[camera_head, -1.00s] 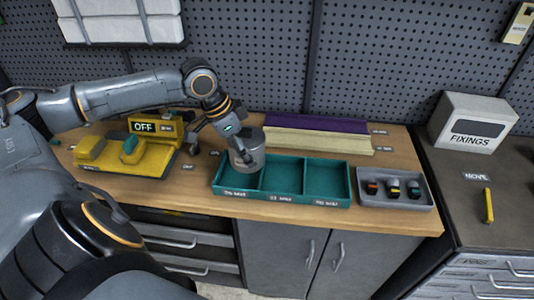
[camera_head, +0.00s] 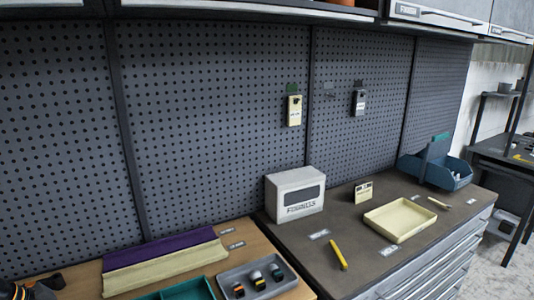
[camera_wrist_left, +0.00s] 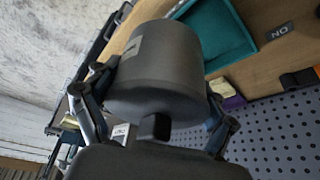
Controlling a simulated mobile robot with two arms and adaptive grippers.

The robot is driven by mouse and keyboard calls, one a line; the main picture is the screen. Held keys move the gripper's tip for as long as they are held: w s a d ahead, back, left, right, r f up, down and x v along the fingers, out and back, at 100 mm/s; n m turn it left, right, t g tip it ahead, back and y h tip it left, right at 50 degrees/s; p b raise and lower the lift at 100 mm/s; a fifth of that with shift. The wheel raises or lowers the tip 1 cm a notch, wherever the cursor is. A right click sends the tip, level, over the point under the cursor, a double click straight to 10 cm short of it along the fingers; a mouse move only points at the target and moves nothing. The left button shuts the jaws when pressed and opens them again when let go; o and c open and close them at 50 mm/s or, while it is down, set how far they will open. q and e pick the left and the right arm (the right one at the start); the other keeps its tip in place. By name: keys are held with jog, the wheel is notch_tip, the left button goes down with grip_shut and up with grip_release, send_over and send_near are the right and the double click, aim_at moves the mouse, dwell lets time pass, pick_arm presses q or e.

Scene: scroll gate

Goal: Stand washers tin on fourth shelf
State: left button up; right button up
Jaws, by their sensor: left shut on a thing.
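A dark grey round tin (camera_wrist_left: 165,75) fills the middle of the left wrist view, with a small pale label on its side. My left gripper (camera_wrist_left: 158,92) is shut on it, one finger on each side. The bench and the teal tray (camera_wrist_left: 222,35) show beyond the tin. In the head view only a bit of my left arm shows at the bottom left corner, and the tin is out of frame. A dark shelf rack (camera_head: 497,95) stands at the far right; only part of it shows, so its levels cannot be counted. My right gripper is not in view.
The teal tray also shows at the bottom of the head view (camera_head: 207,291). Beside it is a grey tray (camera_head: 228,285) with small items. A FIXINGS box (camera_head: 294,192), cream tray (camera_head: 400,219), yellow stick (camera_head: 338,255) and blue bin (camera_head: 455,177) occupy the dark bench.

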pick_arm(q)
jog(key=w+d+n+y, duration=0.1)
jog(key=w+d+n, duration=0.1)
jog(key=d, duration=0.7)
jog(key=w+d+n+y, duration=0.1)
jog(key=w+d+n, duration=0.2)
jog(key=d, duration=0.7)
jog(key=shift+d+r+n+t+y, duration=0.25)
jog(key=shift+n+t+y, duration=0.05)
jog(key=shift+n, duration=0.5)
jog(key=shift+w, duration=0.1)
